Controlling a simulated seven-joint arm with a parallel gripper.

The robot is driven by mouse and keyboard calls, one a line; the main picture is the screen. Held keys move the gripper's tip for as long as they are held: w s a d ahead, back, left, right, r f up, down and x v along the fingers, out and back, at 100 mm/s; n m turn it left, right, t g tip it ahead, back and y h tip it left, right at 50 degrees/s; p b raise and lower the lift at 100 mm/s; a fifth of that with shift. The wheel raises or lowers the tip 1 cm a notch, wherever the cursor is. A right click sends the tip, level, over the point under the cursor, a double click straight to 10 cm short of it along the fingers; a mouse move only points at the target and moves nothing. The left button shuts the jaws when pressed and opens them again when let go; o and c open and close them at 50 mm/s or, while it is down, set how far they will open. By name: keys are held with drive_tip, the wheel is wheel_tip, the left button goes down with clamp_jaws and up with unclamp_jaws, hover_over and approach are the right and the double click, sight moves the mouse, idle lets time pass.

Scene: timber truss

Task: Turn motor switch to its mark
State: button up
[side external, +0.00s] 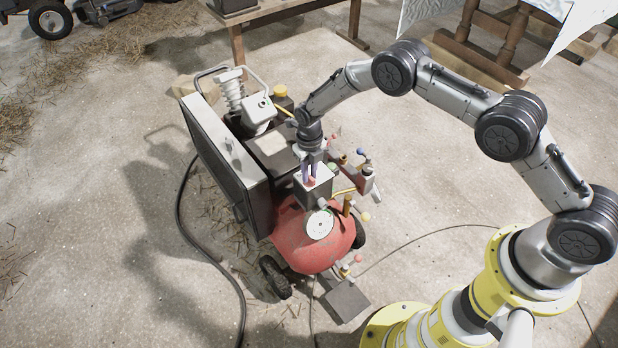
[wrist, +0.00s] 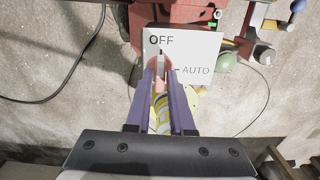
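The motor switch (wrist: 161,61) is a pale lever on a red round base, in the middle of a white plate (wrist: 205,45) marked OFF and AUTO. A black line on it points up towards OFF; AUTO is to its right. My gripper (wrist: 161,72) has two purple fingers, set apart, one on each side of the lever. A narrow gap seems to show beside the lever, so I see no clear grip. In the side external view my gripper (side external: 310,173) points down at the switch box (side external: 313,192) on the compressor, and its fingers partly hide the switch.
The compressor has a red tank (side external: 290,237), a dark panel (side external: 222,150) at left, and small valves (side external: 367,172) with coloured knobs right of the switch box. A black hose (side external: 182,215) lies on the floor. A wooden table (side external: 275,12) stands behind.

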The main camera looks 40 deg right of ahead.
sight(310, 175)
drive_tip(key=o, duration=0.6)
drive_tip(key=shift+r, duration=3.05)
